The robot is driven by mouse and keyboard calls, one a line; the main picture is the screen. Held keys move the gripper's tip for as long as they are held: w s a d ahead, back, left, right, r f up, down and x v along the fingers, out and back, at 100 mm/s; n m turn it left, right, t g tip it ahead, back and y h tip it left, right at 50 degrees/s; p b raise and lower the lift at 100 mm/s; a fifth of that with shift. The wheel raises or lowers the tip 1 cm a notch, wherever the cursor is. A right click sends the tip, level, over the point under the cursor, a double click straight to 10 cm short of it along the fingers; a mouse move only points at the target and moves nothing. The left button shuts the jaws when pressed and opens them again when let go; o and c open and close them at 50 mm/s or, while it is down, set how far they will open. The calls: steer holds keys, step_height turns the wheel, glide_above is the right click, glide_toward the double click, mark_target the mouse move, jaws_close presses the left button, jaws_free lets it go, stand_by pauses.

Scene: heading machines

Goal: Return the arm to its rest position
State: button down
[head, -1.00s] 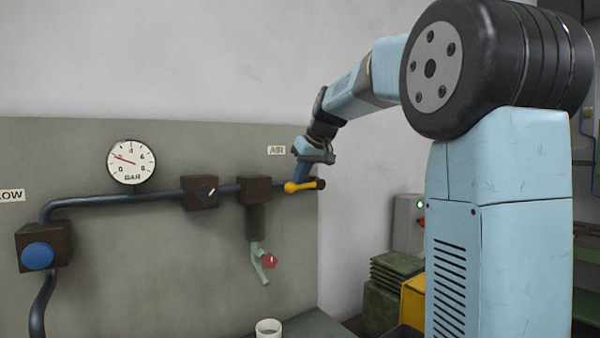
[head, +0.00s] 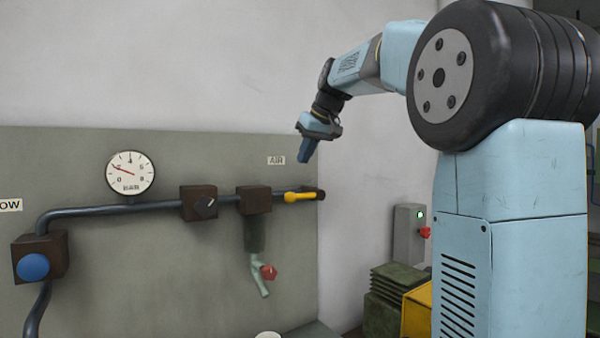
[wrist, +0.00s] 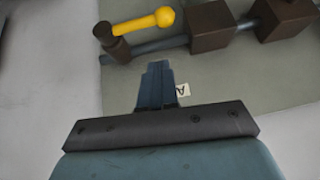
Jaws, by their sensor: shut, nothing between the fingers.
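My gripper (head: 304,158) is shut and empty. In the head view it hangs in the air above the yellow lever (head: 298,197) at the pipe's right end, clear of it. My blue arm reaches out from the right and bends down at the wrist. In the wrist view my closed fingers (wrist: 154,72) point toward the panel, and the yellow lever (wrist: 142,23) lies beyond their tips, with a gap between. The lever lies along the pipe.
A grey box (head: 408,228) with a green light stands at right. Air above the panel is free.

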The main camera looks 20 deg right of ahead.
steer(key=a+v, duration=0.1)
steer(key=v, duration=0.3)
steer(key=s+f+m+h, duration=0.2)
steer(key=s+f+m, duration=0.1)
steer(key=s+f, duration=2.7)
steer(key=shift+s+a+g+h, duration=0.3)
steer(key=shift+s+h, duration=0.1)
steer(key=shift+s, duration=0.15)
